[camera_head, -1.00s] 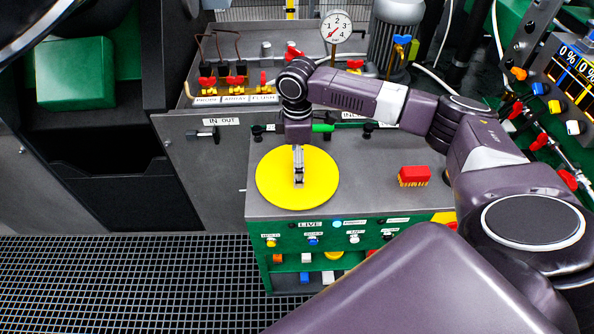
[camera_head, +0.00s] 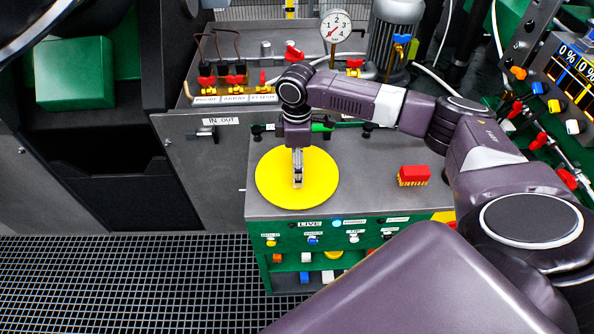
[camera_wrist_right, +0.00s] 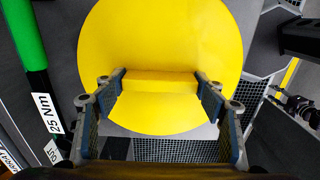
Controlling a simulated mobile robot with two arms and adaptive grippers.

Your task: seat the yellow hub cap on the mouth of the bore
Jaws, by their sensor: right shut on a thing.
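The yellow hub cap (camera_head: 325,180) is a round disc lying flat over the top of the green-fronted cabinet. My right gripper (camera_head: 298,182) points down at its middle. In the right wrist view the cap (camera_wrist_right: 200,35) has a raised yellow grip block across its centre, and my right gripper (camera_wrist_right: 160,88) is shut on that block, one finger at each end. I cannot tell whether the cap touches the cabinet top. The bore's mouth does not show in either view. My left gripper is not in view.
A red block (camera_head: 413,176) stands on the cabinet top (camera_head: 375,200), right of the cap. A green-handled tool (camera_head: 322,127) lies behind the cap, near my wrist. A gauge (camera_head: 336,26) and red valves stand further back. Grating floor (camera_head: 130,280) is clear at front left.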

